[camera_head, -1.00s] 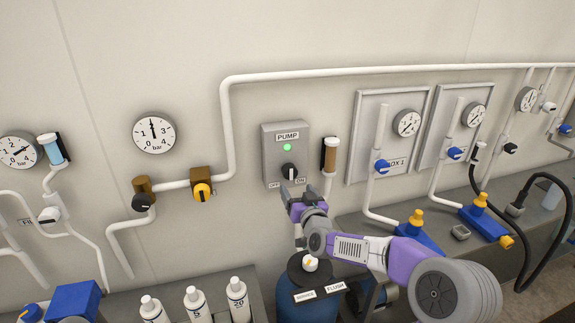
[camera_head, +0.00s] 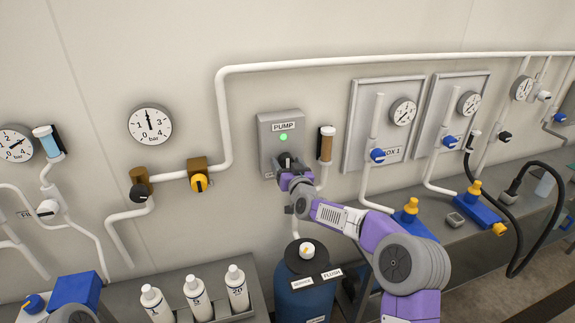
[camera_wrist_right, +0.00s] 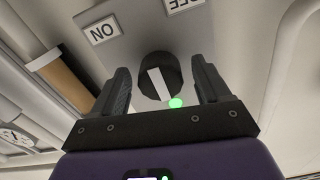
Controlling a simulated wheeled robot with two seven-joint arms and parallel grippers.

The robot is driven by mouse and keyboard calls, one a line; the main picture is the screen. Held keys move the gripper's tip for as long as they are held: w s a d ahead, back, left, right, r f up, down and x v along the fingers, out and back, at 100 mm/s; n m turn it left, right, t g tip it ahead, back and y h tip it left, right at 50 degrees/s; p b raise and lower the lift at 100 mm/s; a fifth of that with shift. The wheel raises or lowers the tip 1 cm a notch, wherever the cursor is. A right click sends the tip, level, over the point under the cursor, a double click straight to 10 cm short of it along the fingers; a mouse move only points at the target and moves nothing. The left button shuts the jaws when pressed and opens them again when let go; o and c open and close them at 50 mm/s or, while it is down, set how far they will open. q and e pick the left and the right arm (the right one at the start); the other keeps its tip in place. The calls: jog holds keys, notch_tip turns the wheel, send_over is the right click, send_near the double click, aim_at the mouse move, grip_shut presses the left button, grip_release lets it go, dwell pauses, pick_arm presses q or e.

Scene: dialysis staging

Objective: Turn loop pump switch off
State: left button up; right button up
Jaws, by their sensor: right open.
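The grey pump box (camera_head: 268,138) is on the wall, with a PUMP label and a lit green lamp (camera_head: 284,137). My right gripper (camera_head: 288,164) is at the lower part of its face and largely hides the switch there. In the right wrist view the black round switch knob (camera_wrist_right: 152,66) with a white bar shows between the open fingers of the right gripper (camera_wrist_right: 160,85). There is a gap on each side of the knob. The ON label (camera_wrist_right: 103,30) and part of the OFF label (camera_wrist_right: 184,4) appear upside down beyond it. My left gripper is not in view.
A brown-filled tube (camera_head: 326,145) is close to the right of the pump box. A white pipe (camera_head: 222,115) runs left of and above it. A blue tank (camera_head: 305,300) stands below, with white bottles (camera_head: 195,293) to its left.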

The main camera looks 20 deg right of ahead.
jog(key=c, duration=1)
jog(key=shift+f+m+b, duration=0.1)
jog(key=shift+m+b, duration=0.5)
jog(key=shift+b, duration=0.3)
jog(key=m+b, duration=0.3)
jog(key=shift+f, duration=0.1)
jog(key=m+b, duration=0.3)
jog(key=m, duration=0.1)
jog(key=shift+a, duration=0.1)
jog(key=m+b, duration=0.2)
jog(key=m, duration=0.2)
jog(key=shift+m+b, duration=0.3)
jog(key=shift+b, duration=0.1)
jog(key=m, duration=0.1)
jog(key=m+b, duration=0.1)
jog(key=m, duration=0.3)
jog(key=shift+r+b, duration=0.25)
jog(key=shift+b, duration=0.15)
